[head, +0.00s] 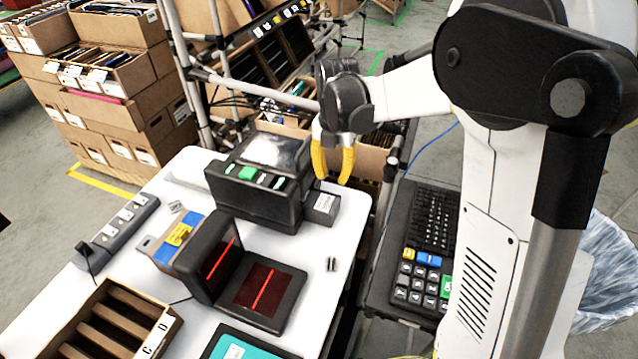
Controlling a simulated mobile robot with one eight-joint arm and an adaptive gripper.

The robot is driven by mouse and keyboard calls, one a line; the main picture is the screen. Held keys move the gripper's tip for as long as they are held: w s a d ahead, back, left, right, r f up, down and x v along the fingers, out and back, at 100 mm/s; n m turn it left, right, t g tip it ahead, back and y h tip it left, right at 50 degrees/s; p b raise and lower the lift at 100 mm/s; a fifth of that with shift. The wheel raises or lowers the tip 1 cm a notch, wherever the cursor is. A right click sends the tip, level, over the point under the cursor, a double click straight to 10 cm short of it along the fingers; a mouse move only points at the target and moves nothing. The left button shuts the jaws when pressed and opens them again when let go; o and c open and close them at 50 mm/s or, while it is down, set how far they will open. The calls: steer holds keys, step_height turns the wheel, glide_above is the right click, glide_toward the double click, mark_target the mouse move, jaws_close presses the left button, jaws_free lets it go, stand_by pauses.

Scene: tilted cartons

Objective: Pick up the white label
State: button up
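A white label (324,203) shows on top of a small grey box at the right side of the black printer-like device (255,181). A small pale piece with dark marks (331,264) lies on the white table (340,236); I cannot tell whether it is a label. Another small pale piece (176,206) lies near the table's left side. My gripper (333,178) has yellow fingers pointing down, spread apart with nothing visible between them. In the picture it appears just above the grey box; its real height and distance are unclear.
A black scanner (262,292) with red lines stands on the table, beside a cardboard box (172,240). A sectioned carton (120,325) and a teal-screened tablet (240,347) are at the front. A keyboard (433,220) and keypad are right of the table. Racks and cartons stand behind.

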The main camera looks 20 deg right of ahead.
steer(key=b, duration=0.2)
glide_above(331, 200)
steer(key=f, duration=0.5)
steer(key=shift+s, duration=0.3)
steer(key=f, duration=0.1)
steer(key=f+b, duration=0.1)
steer(key=f, duration=0.1)
steer(key=f+b, duration=0.1)
steer(key=f, duration=0.1)
steer(key=shift+w+f, duration=0.1)
steer(key=shift+w, duration=0.15)
jaws_close()
